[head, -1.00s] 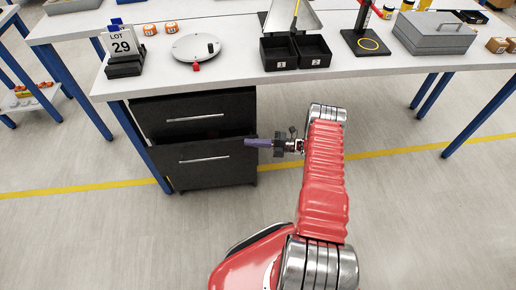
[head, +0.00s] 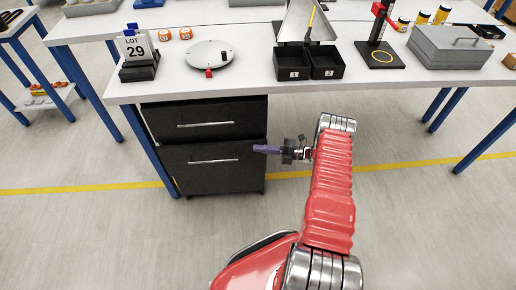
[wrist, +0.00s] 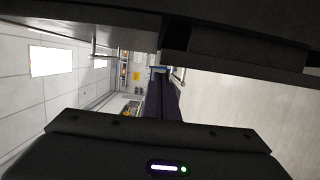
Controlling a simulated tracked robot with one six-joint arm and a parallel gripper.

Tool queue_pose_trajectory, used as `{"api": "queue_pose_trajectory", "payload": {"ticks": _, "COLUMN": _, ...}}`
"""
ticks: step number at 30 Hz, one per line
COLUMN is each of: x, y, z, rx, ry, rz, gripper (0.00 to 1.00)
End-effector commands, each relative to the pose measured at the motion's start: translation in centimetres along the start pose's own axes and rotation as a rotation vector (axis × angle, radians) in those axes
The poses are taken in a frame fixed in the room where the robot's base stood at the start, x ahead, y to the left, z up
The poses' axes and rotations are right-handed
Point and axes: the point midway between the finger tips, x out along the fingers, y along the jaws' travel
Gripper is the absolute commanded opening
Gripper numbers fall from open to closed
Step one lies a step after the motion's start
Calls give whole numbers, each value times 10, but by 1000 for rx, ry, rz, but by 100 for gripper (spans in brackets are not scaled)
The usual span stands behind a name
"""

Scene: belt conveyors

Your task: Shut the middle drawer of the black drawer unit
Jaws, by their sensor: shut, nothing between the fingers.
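The black drawer unit (head: 235,180) stands under the left part of the table. Two dark fronts with silver bar handles show in the head view, an upper front (head: 225,111) and a lower front (head: 185,178). Anything above them is hidden by the tabletop, and I cannot tell for sure how far each front stands out. My gripper (head: 259,149) is shut and empty, its purple fingers pointing left at the right edge of the lower front. Contact is unclear. In the wrist view my fingers (wrist: 161,92) lie below dark panels (wrist: 245,50) with a step between them.
The table (head: 350,83) above carries a LOT 29 sign (head: 138,55), a round white plate (head: 210,54), black bins (head: 310,66) and a grey case (head: 448,47). A blue table leg (head: 150,150) stands at the unit's left. The floor to the right is clear.

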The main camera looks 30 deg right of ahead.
Motion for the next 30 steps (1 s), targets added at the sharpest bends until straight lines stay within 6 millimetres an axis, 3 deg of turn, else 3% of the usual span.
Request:
{"api": "queue_pose_trajectory", "payload": {"ticks": 7, "x": 2, "y": -1, "z": -22, "rx": 3, "ry": 6, "rz": 0, "gripper": 0}}
{"api": "queue_pose_trajectory", "payload": {"ticks": 24, "x": -82, "y": -1, "z": -22, "rx": -1, "ry": 11, "rz": -1, "gripper": 0}}
{"api": "queue_pose_trajectory", "payload": {"ticks": 30, "x": -94, "y": -1, "z": -22, "rx": -1, "ry": 14, "rz": 0, "gripper": 0}}
